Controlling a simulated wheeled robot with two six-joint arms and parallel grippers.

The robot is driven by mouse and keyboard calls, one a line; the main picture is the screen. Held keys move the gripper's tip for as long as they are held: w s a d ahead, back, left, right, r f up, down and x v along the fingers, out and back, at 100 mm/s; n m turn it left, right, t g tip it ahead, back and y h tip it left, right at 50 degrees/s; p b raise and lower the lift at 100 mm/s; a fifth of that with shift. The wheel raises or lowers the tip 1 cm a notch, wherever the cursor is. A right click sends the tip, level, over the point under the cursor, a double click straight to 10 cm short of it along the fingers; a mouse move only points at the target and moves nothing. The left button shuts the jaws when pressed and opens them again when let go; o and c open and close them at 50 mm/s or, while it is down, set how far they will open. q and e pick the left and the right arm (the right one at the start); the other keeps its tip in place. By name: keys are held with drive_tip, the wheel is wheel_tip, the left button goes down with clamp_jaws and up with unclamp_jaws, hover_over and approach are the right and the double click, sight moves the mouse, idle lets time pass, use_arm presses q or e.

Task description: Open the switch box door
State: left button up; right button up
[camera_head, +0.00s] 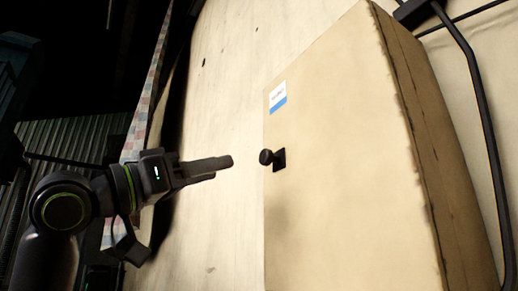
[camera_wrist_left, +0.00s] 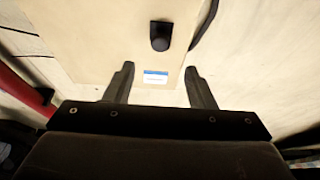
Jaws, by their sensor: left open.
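The switch box (camera_head: 350,140) is a beige box on the wall, and its door looks closed. A black knob (camera_head: 267,157) sits near the door's left edge, below a white and blue label (camera_head: 278,97). My left gripper (camera_head: 230,162) is to the left of the knob, apart from it and pointing towards it. In the left wrist view the gripper's two fingers (camera_wrist_left: 160,82) are spread with nothing between them touching. The knob (camera_wrist_left: 160,36) shows beyond the fingertips, and the label (camera_wrist_left: 156,77) shows between the fingers. My right gripper is not in view.
The box stands out from a pale wall (camera_head: 225,70), with its worn right side (camera_head: 432,130) showing. Black cables (camera_head: 480,90) run along the wall at the right. The space between my left gripper and the knob is clear.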

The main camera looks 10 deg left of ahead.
sight(262, 158)
use_arm(q)
drive_tip(key=p+x, duration=0.3)
drive_tip(key=x, duration=0.6)
drive_tip(key=shift+d+r+p, duration=0.1)
drive_tip(key=shift+r+p, duration=0.05)
drive_tip(key=shift+p, duration=0.25)
drive_tip(key=shift+w+d+r, duration=0.1)
drive_tip(key=shift+w+d, duration=0.25)
drive_tip(key=shift+w, duration=0.1)
clamp_jaws()
